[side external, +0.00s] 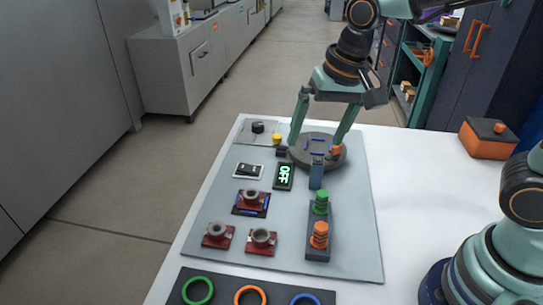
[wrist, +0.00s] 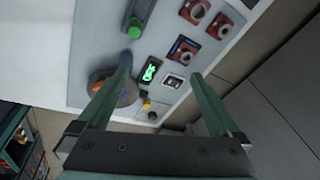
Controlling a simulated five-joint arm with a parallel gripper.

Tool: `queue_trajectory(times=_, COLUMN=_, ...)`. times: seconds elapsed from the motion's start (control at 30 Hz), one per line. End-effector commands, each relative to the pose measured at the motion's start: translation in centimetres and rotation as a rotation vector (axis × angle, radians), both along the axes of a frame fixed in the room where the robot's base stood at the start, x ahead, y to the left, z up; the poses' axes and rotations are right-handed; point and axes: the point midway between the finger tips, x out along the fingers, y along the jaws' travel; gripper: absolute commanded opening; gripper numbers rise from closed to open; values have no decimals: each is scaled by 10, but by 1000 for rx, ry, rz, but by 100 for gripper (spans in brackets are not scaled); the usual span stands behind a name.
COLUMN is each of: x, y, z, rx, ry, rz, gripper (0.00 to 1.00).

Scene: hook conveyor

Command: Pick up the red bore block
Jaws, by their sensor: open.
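Three red bore blocks, each a red base with a grey ring on top, stand on the grey panel. One (side external: 250,200) sits on a dark pad with a blue edge and also shows in the wrist view (wrist: 185,51). Two more stand nearer the front, a left one (side external: 217,234) and a right one (side external: 262,240). My gripper (side external: 315,144) is open and empty, its fingers wide apart over the dark round disc (side external: 302,152), up and right of all three blocks. In the wrist view my gripper (wrist: 161,70) has no block between its fingers.
A dark rack (side external: 317,253) holds green and orange ribbed pieces. A lit green display (side external: 285,176), a rocker switch (side external: 248,170) and a yellow knob (side external: 276,138) are on the panel. A dark tray (side external: 225,283) with coloured rings lies in front. An orange box (side external: 487,142) stands right.

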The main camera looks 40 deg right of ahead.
Motion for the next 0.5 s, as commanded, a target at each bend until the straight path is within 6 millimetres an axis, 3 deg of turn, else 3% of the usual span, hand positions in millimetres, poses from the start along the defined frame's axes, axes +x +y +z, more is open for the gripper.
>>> queue_trajectory(times=0.1, x=9, y=39, z=-23, rx=12, ry=89, rz=-99, gripper=100)
queue_trajectory(times=0.3, x=12, y=93, z=-62, rx=0, ry=196, rz=-273, gripper=100)
queue_trajectory(times=0.5, x=9, y=121, z=-86, rx=-19, ry=242, rz=-377, gripper=100)
